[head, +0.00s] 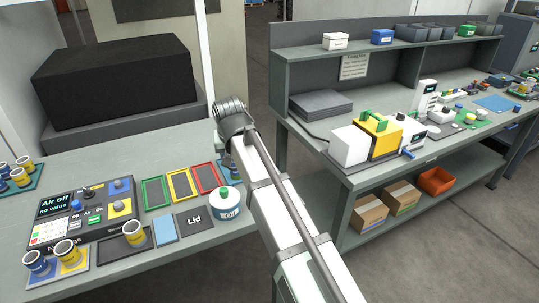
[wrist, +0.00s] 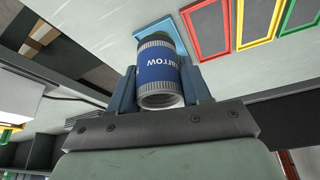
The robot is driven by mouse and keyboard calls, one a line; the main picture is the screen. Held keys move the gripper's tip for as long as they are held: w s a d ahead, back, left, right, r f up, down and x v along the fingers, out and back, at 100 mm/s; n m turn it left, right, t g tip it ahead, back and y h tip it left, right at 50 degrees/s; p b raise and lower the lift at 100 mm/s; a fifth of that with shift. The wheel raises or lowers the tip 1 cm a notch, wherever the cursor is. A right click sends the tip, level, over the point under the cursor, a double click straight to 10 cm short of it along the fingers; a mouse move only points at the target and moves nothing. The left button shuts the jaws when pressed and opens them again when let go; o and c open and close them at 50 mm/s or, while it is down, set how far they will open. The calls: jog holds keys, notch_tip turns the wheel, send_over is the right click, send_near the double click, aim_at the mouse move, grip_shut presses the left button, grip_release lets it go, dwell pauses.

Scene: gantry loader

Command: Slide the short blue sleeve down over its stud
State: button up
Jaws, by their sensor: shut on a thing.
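In the wrist view my gripper (wrist: 158,80) is shut on a blue sleeve (wrist: 157,68) with grey ribbed ends and white lettering that partly reads "arrow". One finger is on each side of it. Beyond its far end is a blue-edged plate (wrist: 126,44), and a small yellow-green bit shows at that end. The sleeve hides whatever stands on the plate, so I cannot tell whether it is around a stud or above it. In the head view my arm covers the gripper and sleeve; part of the blue plate (head: 236,176) shows beside the arm.
Red (head: 205,178), yellow (head: 182,184) and green (head: 156,192) frames lie left of the blue plate. A white round tub (head: 225,205) stands close in front of it. Other blue-and-yellow cylinders (head: 67,251) and a control panel (head: 85,213) are further left.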

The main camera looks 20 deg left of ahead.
jog(key=s+a+n+g, duration=0.1)
jog(key=s+a+n, duration=0.2)
jog(key=a, duration=0.8)
jog(key=s+a+n+g+y, duration=0.1)
jog(key=s+a+n, duration=0.2)
jog(key=s+a, duration=0.4)
jog(key=s+a+r+n+g+y, duration=0.1)
jog(key=s+a+n, duration=0.3)
jog(key=a, duration=1.3)
jog(key=shift+s+a, duration=0.25)
jog(key=shift+s, duration=0.45)
jog(key=shift+s+a+r+n+g+y, duration=0.15)
jog(key=shift+a+n+g, duration=0.1)
jog(key=shift+n, duration=0.35)
jog(key=shift+w+a+n+g+y, duration=0.1)
jog(key=shift+a+n+g+y, duration=0.1)
jog(key=shift+n, duration=0.4)
jog(key=shift+f, duration=3.85)
jog(key=shift+f, duration=0.15)
